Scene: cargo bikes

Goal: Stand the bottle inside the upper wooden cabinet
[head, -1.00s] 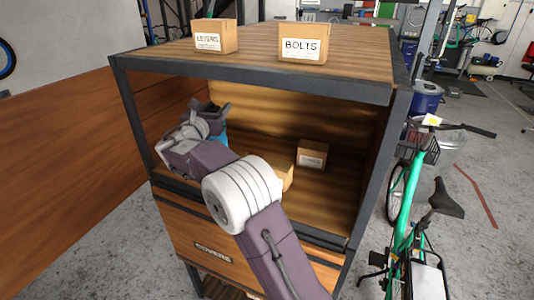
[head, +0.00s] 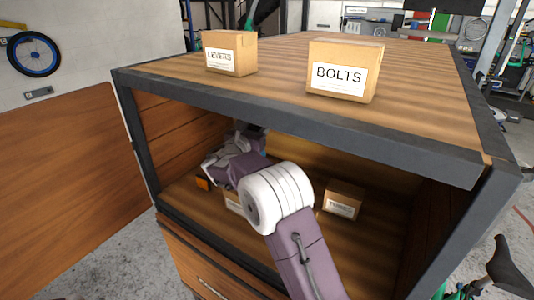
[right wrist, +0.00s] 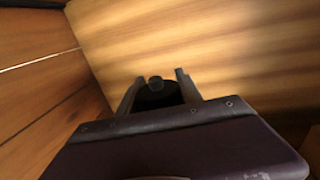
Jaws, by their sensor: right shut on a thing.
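The upper wooden cabinet (head: 290,117) is an open-fronted compartment with a dark frame and wooden walls. My right arm reaches through its front opening. My right gripper (head: 246,136) is inside, towards the left, with its tips partly hidden by the top front beam. In the right wrist view, the gripper (right wrist: 155,82) is shut on the bottle (right wrist: 157,94), which shows as a dark shape with a small round top between the fingers. The bottle cannot be made out in the head view. Whether its base touches the cabinet floor cannot be told. My left gripper is out of view.
Inside stand a small carton (head: 342,201) on the right, another carton (head: 233,200) partly behind my arm, and a small orange thing (head: 203,183) at left. Cartons marked LEVERS (head: 230,54) and BOLTS (head: 345,72) stand on top. An open wooden door (head: 70,190) is at left.

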